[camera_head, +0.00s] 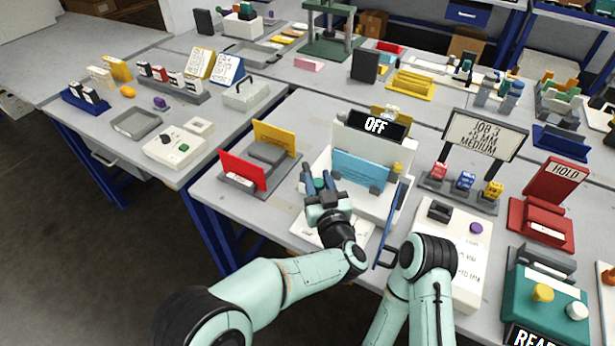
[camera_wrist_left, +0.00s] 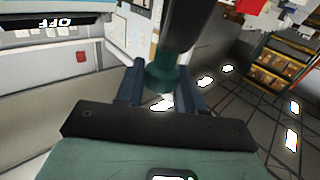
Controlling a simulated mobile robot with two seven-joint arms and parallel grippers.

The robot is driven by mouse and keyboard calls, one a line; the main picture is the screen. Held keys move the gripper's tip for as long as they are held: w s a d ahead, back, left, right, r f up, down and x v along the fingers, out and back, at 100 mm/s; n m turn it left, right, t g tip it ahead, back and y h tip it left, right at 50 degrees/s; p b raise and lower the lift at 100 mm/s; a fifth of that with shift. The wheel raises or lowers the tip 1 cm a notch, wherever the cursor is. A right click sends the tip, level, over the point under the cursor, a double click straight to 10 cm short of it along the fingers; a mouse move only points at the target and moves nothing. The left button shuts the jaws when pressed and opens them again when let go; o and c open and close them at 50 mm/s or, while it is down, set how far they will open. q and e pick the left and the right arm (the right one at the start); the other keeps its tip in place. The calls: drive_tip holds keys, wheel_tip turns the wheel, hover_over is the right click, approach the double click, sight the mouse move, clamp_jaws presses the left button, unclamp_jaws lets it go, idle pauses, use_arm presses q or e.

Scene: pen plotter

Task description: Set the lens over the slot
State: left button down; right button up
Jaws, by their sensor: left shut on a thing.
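My left gripper (camera_head: 316,182) is shut on a small dark piece with a green collar (camera_head: 319,184), over the front left of the white machine. In the left wrist view the held piece (camera_wrist_left: 162,78) sits between the two fingers, with a wide dark part beyond it. I take it for the lens, but its shape is partly hidden. The white machine (camera_head: 402,158) carries an "OFF" display (camera_head: 375,125) and a light blue panel (camera_head: 360,170). I cannot make out a slot. My right arm is at the lower right of the head view; its gripper does not show.
A dark blue upright panel (camera_head: 396,218) stands at the machine's right, close to my right arm. A red and yellow holder (camera_head: 270,152) is on the left.

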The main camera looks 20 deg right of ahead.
use_arm(q)
drive_tip(key=shift+d+r+n+y+p, duration=0.1)
drive_tip(key=shift+d+n+y+p, duration=0.5)
drive_tip(key=shift+d+n+y, duration=0.75)
use_arm(e)
drive_tip(key=shift+s+d+r, duration=0.2)
drive_tip(key=shift+d+r, duration=0.45)
use_arm(q)
drive_tip(key=shift+a+m+y, duration=0.15)
drive_tip(key=shift+m+y, duration=0.1)
drive_tip(key=shift+m, duration=0.1)
drive_tip(key=c, duration=0.8)
unclamp_jaws()
wheel_tip(320, 180, up, 20)
drive_tip(key=p, duration=0.3)
use_arm(e)
drive_tip(key=r, duration=0.3)
drive_tip(key=shift+w, duration=0.4)
